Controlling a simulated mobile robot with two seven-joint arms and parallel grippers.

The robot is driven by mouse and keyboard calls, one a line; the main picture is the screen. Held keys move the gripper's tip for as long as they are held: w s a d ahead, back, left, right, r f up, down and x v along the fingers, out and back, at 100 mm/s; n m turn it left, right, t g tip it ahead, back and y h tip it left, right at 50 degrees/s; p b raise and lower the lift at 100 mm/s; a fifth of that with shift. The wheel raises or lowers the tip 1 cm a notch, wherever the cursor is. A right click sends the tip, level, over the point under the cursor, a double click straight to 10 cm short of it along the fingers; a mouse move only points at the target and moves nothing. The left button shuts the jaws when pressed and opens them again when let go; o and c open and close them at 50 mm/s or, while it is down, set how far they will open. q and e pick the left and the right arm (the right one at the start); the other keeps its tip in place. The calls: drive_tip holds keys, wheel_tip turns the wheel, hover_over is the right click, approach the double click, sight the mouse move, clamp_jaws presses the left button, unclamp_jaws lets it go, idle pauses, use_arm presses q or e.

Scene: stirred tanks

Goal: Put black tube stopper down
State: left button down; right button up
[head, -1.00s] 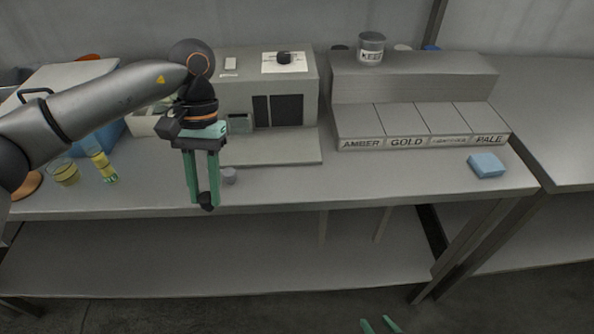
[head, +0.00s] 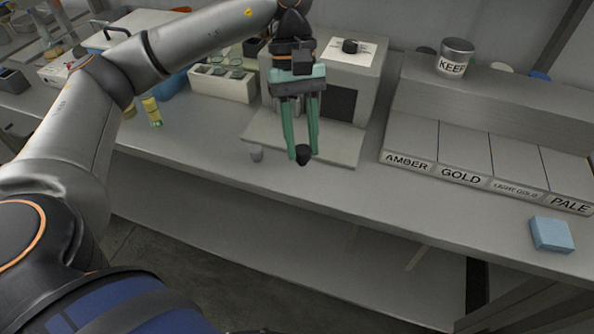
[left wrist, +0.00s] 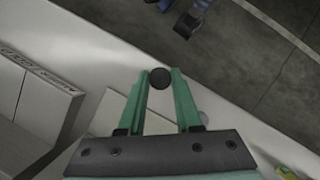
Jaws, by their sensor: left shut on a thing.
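My left gripper (head: 303,154) is shut on the black tube stopper (head: 303,156), which sits between its green fingertips. The stopper looks held above the bench, near the front edge of the flat plate before the grey machine; the exact height is hard to tell. In the left wrist view the stopper (left wrist: 160,78) is a round dark disc between the fingertips (left wrist: 161,80). A second black piece (head: 350,46) sits on a white sheet (head: 362,58) on top of the machine. My right gripper is out of view.
A small grey cap (head: 256,152) stands on the bench (head: 215,150), just left of the stopper. The grey machine (head: 368,80) rises behind. Labelled bins (head: 462,176) stand to the right, with a KEEP tin (head: 455,57) above and a blue block (head: 552,234) in front. A yellow-labelled vial (head: 152,112) stands left.

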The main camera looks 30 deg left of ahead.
use_arm(q)
drive_tip(key=s+a+r+n+t+y+b, duration=0.2)
drive_tip(key=s+a+r+n+t, duration=0.3)
drive_tip(key=n, duration=0.9)
drive_tip(key=s+a+r+n+t+y+b, duration=0.1)
drive_tip(key=s+a+n+t+y+b, duration=0.15)
drive_tip(key=s+n, duration=0.7)
drive_tip(key=w+d+f+n, duration=0.1)
drive_tip(key=w+f, duration=0.2)
drive_tip(key=w, duration=0.2)
drive_tip(key=w+d+f+n+p, duration=0.1)
drive_tip(key=w+f+n, duration=0.1)
drive_tip(key=w, duration=0.3)
drive_tip(key=w+d+f+n+p, duration=0.1)
drive_tip(key=w+f, duration=0.3)
drive_tip(key=w, duration=0.2)
drive_tip(key=shift+d+f+h, duration=0.3)
drive_tip(key=shift+h, duration=0.05)
drive_tip(key=shift+w+d+f, duration=0.1)
drive_tip(key=shift+w+f, duration=0.05)
drive_tip(key=shift+f, duration=0.85)
drive_tip(key=shift+w+f, duration=0.15)
drive_tip(key=shift+f, duration=0.8)
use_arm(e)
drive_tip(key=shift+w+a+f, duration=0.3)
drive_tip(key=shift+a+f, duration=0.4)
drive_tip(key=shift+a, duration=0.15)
